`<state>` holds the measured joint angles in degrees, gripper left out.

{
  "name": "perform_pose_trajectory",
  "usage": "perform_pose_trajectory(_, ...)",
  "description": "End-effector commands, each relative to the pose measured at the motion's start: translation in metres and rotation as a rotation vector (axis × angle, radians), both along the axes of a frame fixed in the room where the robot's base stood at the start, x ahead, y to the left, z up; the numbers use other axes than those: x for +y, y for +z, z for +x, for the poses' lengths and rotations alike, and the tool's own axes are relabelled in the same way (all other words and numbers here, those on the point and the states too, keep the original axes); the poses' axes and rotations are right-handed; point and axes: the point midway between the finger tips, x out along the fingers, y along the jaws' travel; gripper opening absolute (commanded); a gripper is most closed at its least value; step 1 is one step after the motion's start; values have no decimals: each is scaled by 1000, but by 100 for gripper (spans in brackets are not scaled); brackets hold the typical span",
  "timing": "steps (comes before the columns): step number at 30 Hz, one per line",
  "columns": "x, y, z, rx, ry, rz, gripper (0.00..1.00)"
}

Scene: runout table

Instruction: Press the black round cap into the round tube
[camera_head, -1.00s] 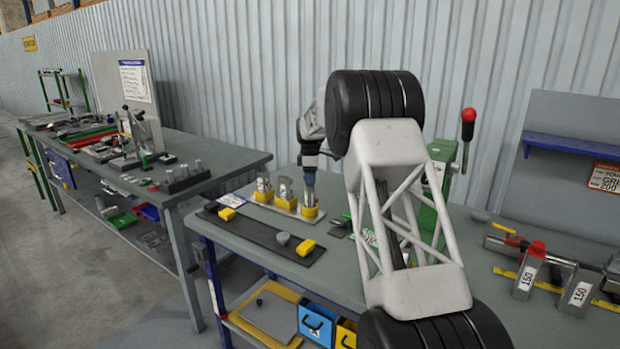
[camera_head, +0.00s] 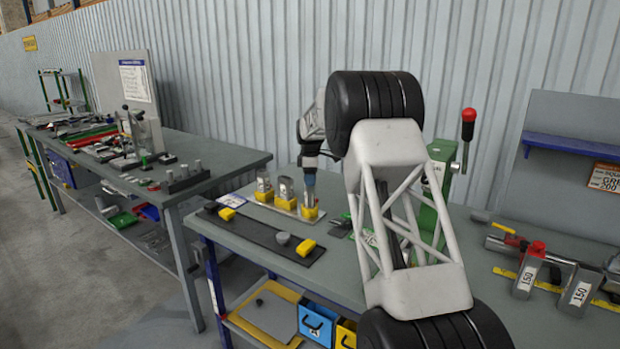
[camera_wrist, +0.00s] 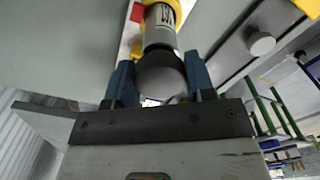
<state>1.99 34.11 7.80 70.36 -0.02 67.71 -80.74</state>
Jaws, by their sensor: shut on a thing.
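My gripper (camera_head: 309,184) points down over the rightmost of the short upright pieces in yellow holders. In the wrist view its blue fingers (camera_wrist: 160,84) are shut on the black round cap (camera_wrist: 163,86), one on each side. The round tube (camera_wrist: 159,30) is grey with a printed label and stands in a yellow holder (camera_head: 309,213). The cap is in line with the tube's end and appears to meet it. Whether it is seated inside cannot be told, since the cap and fingers hide the rim.
Two other grey pieces (camera_head: 285,188) stand in yellow holders to the left. A dark strip (camera_head: 262,236) in front bears a grey round piece (camera_head: 282,238) and yellow blocks (camera_head: 306,246). A green press (camera_head: 440,185) with a red-knobbed lever stands to the right.

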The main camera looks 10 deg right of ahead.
Motion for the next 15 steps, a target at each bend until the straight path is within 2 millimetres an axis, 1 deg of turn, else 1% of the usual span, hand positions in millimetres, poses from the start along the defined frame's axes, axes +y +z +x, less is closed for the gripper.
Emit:
perform_pose_trajectory(12,0,-8,0,1,0,0,27)
perform_pose_trajectory(13,0,-8,0,0,0,0,51)
perform_pose_trajectory(15,0,-8,0,1,0,0,62)
